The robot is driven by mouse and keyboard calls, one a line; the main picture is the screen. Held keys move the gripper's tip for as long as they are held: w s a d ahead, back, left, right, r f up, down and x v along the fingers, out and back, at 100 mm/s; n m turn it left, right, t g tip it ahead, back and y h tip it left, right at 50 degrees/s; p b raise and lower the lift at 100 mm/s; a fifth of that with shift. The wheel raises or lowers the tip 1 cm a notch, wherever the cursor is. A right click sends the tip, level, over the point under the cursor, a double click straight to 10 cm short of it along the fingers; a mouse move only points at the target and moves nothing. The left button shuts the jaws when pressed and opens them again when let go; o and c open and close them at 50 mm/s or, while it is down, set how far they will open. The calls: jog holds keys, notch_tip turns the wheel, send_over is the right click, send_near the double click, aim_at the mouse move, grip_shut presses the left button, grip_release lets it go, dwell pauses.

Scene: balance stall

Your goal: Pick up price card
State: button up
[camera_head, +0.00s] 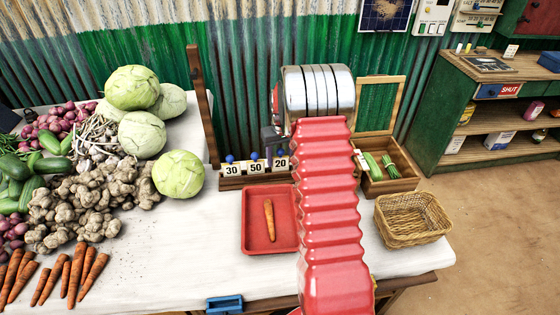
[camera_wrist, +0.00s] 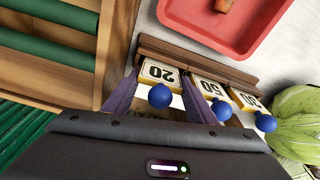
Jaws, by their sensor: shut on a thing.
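Three white price cards with yellow edges and blue knobs are in a wooden rack (camera_head: 232,184). They read 30 (camera_head: 232,168), 50 (camera_head: 256,166) and 20 (camera_head: 281,162). In the wrist view the 20 card (camera_wrist: 158,72) sits between the two purple fingers of my gripper (camera_wrist: 160,78), which is shut on it. The card is still at the rack (camera_wrist: 190,65), level with its neighbours. The 50 card (camera_wrist: 208,88) is close beside the right finger. In the head view my red arm hides most of the gripper.
A red tray (camera_head: 250,243) with a carrot (camera_head: 269,219) lies in front of the rack. A wooden crate (camera_head: 405,178) with green vegetables and a wicker basket (camera_head: 440,226) stand to the right. Cabbages (camera_head: 180,175) and other vegetables fill the left.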

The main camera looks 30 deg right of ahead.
notch_tip(320, 180, up, 9)
jog(key=shift+r, duration=0.1)
dwell(0.3)
dwell(0.5)
jog(key=shift+r, duration=1.7)
jog(key=shift+f, duration=0.15)
jog(key=s+a+f+n, duration=0.1)
jog(key=s+a+f, duration=0.1)
jog(key=a, duration=1.3)
jog(key=s+a+f+n, duration=0.1)
jog(key=s+a+n, duration=0.1)
jog(key=a, duration=1.2)
jog(key=shift+s+a+f, duration=0.4)
jog(key=shift+s, duration=0.1)
